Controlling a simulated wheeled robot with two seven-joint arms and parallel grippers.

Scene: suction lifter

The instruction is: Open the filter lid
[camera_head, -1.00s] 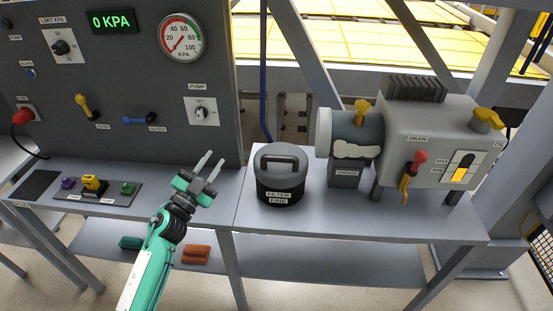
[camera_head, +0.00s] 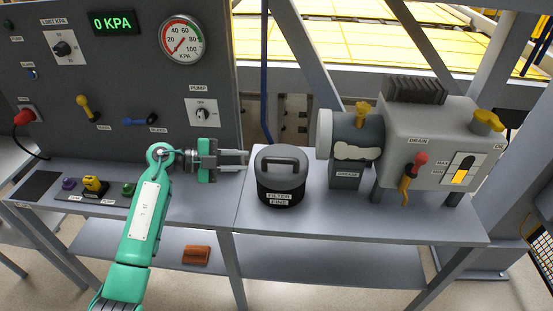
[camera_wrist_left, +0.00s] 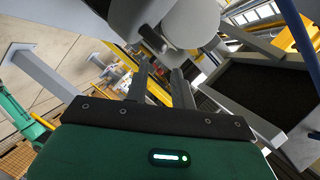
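The filter (camera_head: 281,192) is a dark round canister labelled "FILTER FINE", standing upright on the bench in the head view. Its grey lid (camera_head: 268,163) sits on top, with a raised bar handle (camera_head: 280,162) across it. My left gripper (camera_head: 246,158) is just left of the lid, pointing right towards it at about the lid's height in the picture. A small gap seems to separate the fingertips from the lid. In the left wrist view its two fingers (camera_wrist_left: 160,72) stand apart with nothing between them. My right gripper is not in view.
The control panel (camera_head: 120,110) stands behind my left arm, with a gauge (camera_head: 182,38) and a display reading 0 KPA. The bench in front of the pump is clear.

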